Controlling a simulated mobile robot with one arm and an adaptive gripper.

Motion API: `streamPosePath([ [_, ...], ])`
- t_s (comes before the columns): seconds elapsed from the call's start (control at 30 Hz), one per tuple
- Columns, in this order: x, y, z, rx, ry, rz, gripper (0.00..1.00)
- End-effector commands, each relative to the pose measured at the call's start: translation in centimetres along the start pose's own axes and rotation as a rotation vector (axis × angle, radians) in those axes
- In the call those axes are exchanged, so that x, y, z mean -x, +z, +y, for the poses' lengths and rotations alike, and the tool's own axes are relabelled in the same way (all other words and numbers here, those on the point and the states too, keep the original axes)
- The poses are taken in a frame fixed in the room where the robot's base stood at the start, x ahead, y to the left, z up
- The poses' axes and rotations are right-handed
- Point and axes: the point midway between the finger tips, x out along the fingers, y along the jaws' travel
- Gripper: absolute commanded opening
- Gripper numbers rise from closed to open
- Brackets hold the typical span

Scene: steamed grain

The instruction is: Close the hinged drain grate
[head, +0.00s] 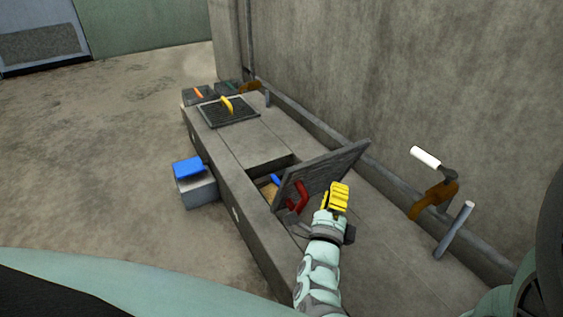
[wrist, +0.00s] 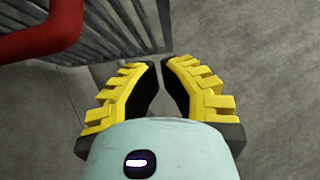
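The drain grate (head: 325,172) is a dark, barred panel standing tilted up over an opening in the long grey bench. A red handle (head: 299,196) is on its near left side. My gripper (head: 340,186), with yellow fingers, is just right of the handle and in front of the grate's lower part. In the wrist view, the grate's bars (wrist: 108,28) fill the upper left, with the red handle (wrist: 40,38) crossing the corner. The fingers (wrist: 162,68) are slightly apart, with a narrow empty gap, and do not hold the handle. The grate's hinge is not clear.
A blue item (head: 188,167) sits on a grey block beside the bench. A flat dark cover (head: 229,111) with a yellow handle lies farther along. A pipe (head: 310,125) runs along the wall. A white-handled lever (head: 425,157) and a grey post (head: 454,230) stand at right.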

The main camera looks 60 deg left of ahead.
Motion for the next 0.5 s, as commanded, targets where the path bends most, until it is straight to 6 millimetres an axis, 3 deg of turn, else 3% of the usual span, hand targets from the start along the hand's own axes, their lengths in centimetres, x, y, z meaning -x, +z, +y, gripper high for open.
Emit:
streamPosePath([
  [0.1, -2.3, 0.0, 0.2, 0.0, -0.008, 0.001, 0.0],
  [0.2, -3.2, 1.2, 0.2, -0.003, -0.007, 0.003, 0.0],
  [0.5, -4.7, 2.6, -0.1, 0.0, -0.004, 0.004, 0.0],
])
